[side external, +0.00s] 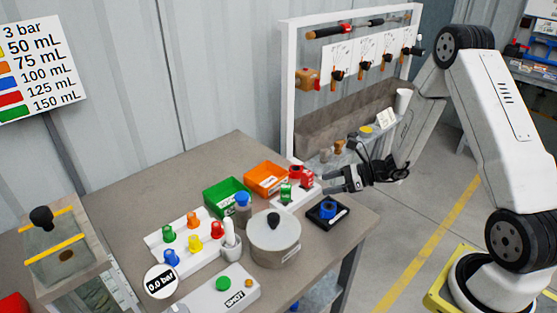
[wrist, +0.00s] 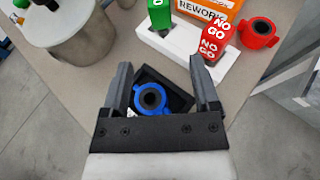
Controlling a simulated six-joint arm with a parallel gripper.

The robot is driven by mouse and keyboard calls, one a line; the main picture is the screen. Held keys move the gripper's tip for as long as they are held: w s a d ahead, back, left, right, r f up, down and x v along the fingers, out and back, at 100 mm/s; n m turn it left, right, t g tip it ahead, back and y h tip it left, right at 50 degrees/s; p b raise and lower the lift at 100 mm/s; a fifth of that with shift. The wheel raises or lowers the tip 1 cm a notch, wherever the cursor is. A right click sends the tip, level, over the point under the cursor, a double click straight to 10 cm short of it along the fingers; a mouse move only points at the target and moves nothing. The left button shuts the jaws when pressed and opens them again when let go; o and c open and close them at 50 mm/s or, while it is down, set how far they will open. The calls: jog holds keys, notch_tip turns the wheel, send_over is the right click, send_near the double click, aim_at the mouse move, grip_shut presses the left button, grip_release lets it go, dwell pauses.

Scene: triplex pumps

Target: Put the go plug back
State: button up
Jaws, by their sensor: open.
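The green go plug (side external: 286,194) stands upright at one end of the white holder (side external: 297,201); it also shows in the wrist view (wrist: 160,14), cut by the top edge. I cannot tell how deep it sits. The red NO GO plug (wrist: 215,41) stands at the other end of the holder. My gripper (side external: 333,181) is open and empty above the black tray (side external: 328,222), right of the holder. In the wrist view, the fingers (wrist: 160,64) frame the tray and its blue winged nut (wrist: 152,97); the go plug lies beyond the fingertips.
A red winged nut (wrist: 262,33) is by the orange REWORK bin (side external: 266,180). A green bin (side external: 227,196) stands to its left. A lidded steel pot (side external: 275,241) is close in front of the holder. A white rack with coloured knobs (side external: 190,240) lies left. The table's right edge is near.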

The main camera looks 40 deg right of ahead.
dwell(0.3)
jog(key=s+a+r+n+g+h, duration=0.3)
jog(key=s+a+r+n+h, duration=0.1)
jog(key=n, duration=1)
jog(key=s+a+r+n+g+h, duration=0.4)
jog(key=s+n, duration=0.5)
jog(key=n, duration=0.4)
jog(key=shift+s+a+r+n+g+h, duration=0.15)
jog(key=shift+a+n+g+h, duration=0.2)
jog(key=shift+a+h, duration=0.4)
